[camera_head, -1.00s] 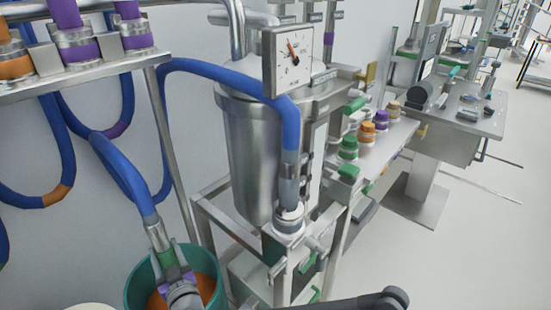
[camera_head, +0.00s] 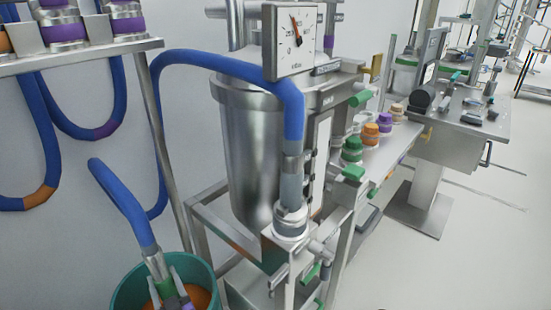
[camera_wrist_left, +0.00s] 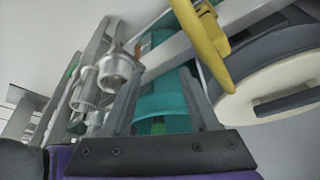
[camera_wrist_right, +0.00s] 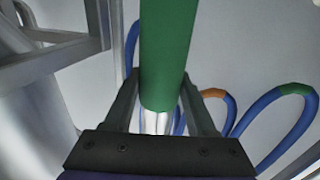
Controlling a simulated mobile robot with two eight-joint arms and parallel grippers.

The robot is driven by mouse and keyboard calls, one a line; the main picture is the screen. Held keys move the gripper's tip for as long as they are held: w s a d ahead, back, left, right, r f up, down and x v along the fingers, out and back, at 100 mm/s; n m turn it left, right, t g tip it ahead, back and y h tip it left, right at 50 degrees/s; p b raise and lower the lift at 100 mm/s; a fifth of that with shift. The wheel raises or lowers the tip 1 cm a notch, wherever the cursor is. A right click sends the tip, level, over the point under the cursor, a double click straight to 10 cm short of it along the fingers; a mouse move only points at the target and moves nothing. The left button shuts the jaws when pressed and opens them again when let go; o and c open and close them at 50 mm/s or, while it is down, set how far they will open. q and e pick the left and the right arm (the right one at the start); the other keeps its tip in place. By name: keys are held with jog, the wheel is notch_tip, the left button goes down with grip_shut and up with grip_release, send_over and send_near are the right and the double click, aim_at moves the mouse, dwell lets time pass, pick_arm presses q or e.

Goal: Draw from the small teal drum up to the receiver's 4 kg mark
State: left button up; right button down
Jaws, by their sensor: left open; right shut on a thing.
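The small teal drum (camera_head: 206,272) stands at the lower left of the head view, open, with orange contents (camera_head: 198,298). My right gripper (camera_head: 169,290) is over it, shut on the green grip of the suction wand (camera_wrist_right: 168,55). The wand hangs from a blue hose (camera_head: 122,200); its lower tip is hidden. The steel receiver (camera_head: 250,150) stands in a frame, with a white dial (camera_head: 292,42) in front; its needle points up and slightly left, its figures too small to read. My left gripper (camera_wrist_left: 163,90) is open and empty; the teal drum (camera_wrist_left: 165,108) shows beyond its fingers.
A hose rack (camera_head: 90,55) with purple couplings stands at the left. A valve coupling (camera_head: 290,222) joins the hose beside the receiver. Several coloured caps (camera_head: 371,133) stand on the bench at right. A yellow part (camera_wrist_left: 204,40) and pale round lid (camera_wrist_left: 275,85) are near my left gripper.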

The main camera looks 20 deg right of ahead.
jog(key=shift+f+b, duration=2.35)
jog(key=shift+f, duration=2.15)
dwell(3.5)
